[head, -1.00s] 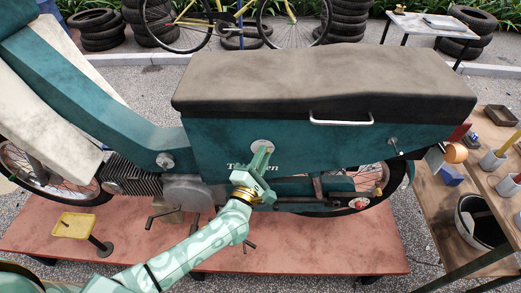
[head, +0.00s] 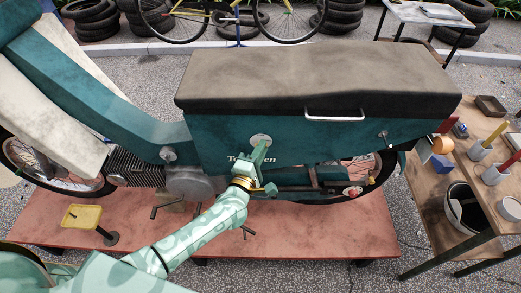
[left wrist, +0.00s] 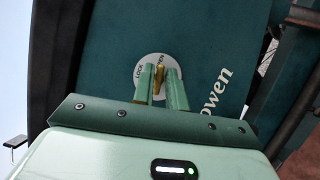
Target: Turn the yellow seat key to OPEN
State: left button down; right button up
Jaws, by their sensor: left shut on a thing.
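The white round dial plate (left wrist: 144,62) with the words LOCK and OPEN is on the teal side panel (left wrist: 215,65) below the seat. It also shows in the head view (head: 260,139), partly behind my gripper. The yellow seat key (left wrist: 159,79) stands out from the dial, pointing roughly toward the OPEN word in the left wrist view. My left gripper (left wrist: 160,86) is shut on the key, one finger on each side. In the head view my left gripper (head: 258,157) reaches the dial from below and hides the key. My right gripper is not in view.
The long dark seat (head: 315,78) with its pale handle (head: 335,115) sits above the panel. The moped stands on a red platform (head: 300,235). A wooden bench (head: 435,197) with cups and a bucket stands at right.

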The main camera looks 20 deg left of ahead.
pick_arm(q)
jog(key=c, duration=1.6)
grip_release()
jog(key=shift+o, duration=0.2)
jog(key=s+a+f+p, duration=0.1)
jog(key=s, duration=1.5)
jog(key=shift+a, duration=0.35)
jog(key=shift+s, duration=0.1)
